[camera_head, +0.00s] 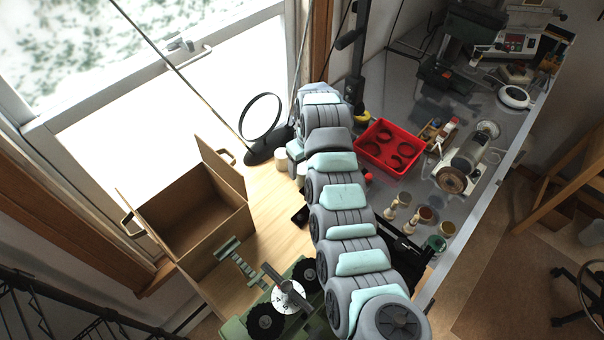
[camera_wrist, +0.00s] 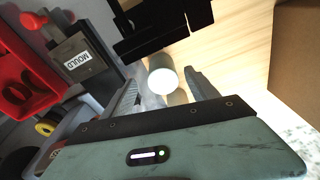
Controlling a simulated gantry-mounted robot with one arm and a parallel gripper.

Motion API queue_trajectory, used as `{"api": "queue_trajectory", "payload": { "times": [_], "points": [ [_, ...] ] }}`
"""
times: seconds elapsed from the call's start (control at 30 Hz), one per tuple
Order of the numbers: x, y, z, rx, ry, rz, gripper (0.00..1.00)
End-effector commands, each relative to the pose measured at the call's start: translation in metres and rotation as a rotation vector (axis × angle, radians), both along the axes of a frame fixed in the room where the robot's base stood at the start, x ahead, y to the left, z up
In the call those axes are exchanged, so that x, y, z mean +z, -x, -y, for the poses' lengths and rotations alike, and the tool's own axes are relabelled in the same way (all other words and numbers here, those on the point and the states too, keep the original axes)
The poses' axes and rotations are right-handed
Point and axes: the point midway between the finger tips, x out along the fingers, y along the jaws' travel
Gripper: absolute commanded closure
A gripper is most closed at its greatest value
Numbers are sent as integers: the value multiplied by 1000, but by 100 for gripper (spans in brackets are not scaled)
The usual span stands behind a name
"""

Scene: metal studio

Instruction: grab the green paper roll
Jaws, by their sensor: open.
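A pale, nearly white roll (camera_wrist: 162,74) stands on the wooden surface in the wrist view, its round end facing the camera. My gripper (camera_wrist: 161,90) is open, with one finger to the left of this roll and one to the right. The fingers look apart from it. In the head view a pale roll (camera_head: 280,159) stands just left of my gripper (camera_head: 291,152), which is partly hidden by my arm. A small dark-green round thing (camera_head: 435,243) stands at the right of the bench. I cannot tell whether the pale roll has a green tint.
A round mirror (camera_head: 260,118) on a dark base stands behind the roll. An open cardboard box (camera_head: 195,215) is at the left. A red crate (camera_head: 388,148) is right of my arm, and also shows in the wrist view (camera_wrist: 22,82). A black object (camera_wrist: 165,25) lies close to the roll.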

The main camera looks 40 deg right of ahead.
Motion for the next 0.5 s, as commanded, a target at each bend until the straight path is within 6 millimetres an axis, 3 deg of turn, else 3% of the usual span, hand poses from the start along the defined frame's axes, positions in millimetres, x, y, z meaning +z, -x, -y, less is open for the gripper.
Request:
{"api": "queue_trajectory", "payload": {
  "times": [0.5],
  "points": [
    [-43,-9,-2,2,1,-2,32]
  ]
}}
